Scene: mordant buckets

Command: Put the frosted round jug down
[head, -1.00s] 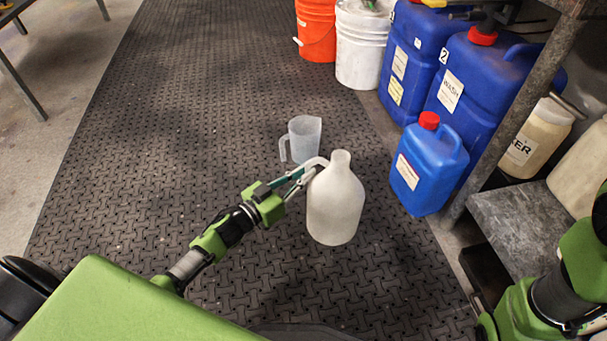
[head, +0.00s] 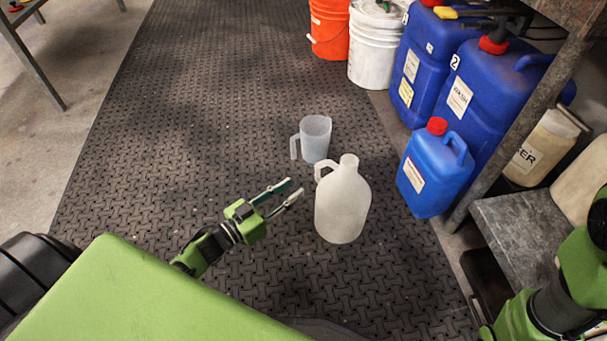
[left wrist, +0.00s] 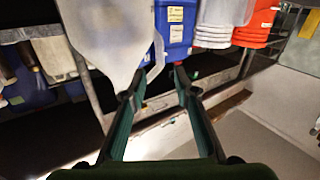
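The frosted round jug (head: 342,208) stands upright on the dark textured floor mat (head: 130,140), with its handle at its upper left. My left gripper (head: 296,188) is open and empty, just left of the jug and apart from it. In the left wrist view, the two fingers (left wrist: 160,75) are spread with nothing between them. The jug (left wrist: 105,35) fills the upper left there, its handle just above the fingertips. Part of my right arm shows at the lower right of the head view; its gripper is out of frame.
A clear measuring jug (head: 316,140) stands just behind the frosted jug. A small blue canister (head: 434,172) with a red cap stands to the right, before larger blue canisters (head: 480,95). White (head: 377,50) and orange (head: 329,28) buckets stand behind. The mat at left is clear.

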